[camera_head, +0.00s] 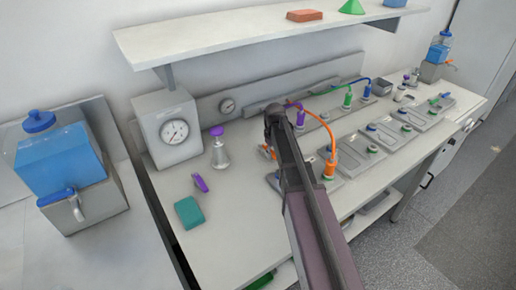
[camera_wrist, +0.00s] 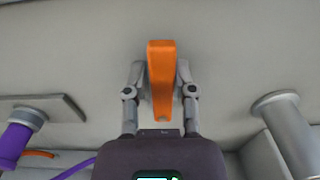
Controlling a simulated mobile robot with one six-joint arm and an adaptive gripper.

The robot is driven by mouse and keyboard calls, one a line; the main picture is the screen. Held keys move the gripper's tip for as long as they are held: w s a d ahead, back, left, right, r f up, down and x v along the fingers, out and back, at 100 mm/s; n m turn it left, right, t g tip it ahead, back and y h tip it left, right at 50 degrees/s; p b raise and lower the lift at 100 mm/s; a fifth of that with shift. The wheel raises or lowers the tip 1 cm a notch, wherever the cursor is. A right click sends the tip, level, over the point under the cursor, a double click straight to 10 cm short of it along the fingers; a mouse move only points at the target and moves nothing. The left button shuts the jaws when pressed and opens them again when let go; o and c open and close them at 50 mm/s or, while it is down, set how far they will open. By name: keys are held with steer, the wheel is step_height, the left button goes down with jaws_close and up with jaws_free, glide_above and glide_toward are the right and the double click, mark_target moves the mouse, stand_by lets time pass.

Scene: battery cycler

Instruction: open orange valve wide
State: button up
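The orange valve handle (camera_wrist: 162,78) is a flat upright bar in the middle of the wrist view, between the two fingers of my gripper (camera_wrist: 161,72). The fingers are drawn in and lie against its left and right sides, so my gripper appears shut on it. My arm hides most of that spot, and the valve's body cannot be seen.
A grey cylinder (camera_wrist: 285,130) stands right of my gripper, and a purple-handled part (camera_wrist: 17,140) lies left. An orange cable (camera_head: 325,117) arches to an orange connector (camera_head: 330,167) right of my arm. A flask (camera_head: 220,155) and gauge box (camera_head: 170,130) stand left.

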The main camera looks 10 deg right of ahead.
steer(key=shift+w+d, duration=0.1)
steer(key=shift+d, duration=0.1)
stand_by(0.4)
steer(key=shift+o, duration=1.2)
steer(key=shift+r, duration=0.1)
step_height(320, 180, up, 8)
steer(key=p, duration=0.8)
steer(key=shift+d, duration=0.15)
steer(key=s+a+m, duration=0.2)
steer(key=s, duration=0.9)
steer(key=s+a+m, duration=0.2)
steer(key=s+a, duration=0.1)
steer(key=s, duration=0.8)
steer(key=shift+s+m, duration=0.15)
steer(key=shift+m, duration=0.15)
steer(key=shift+a, duration=0.1)
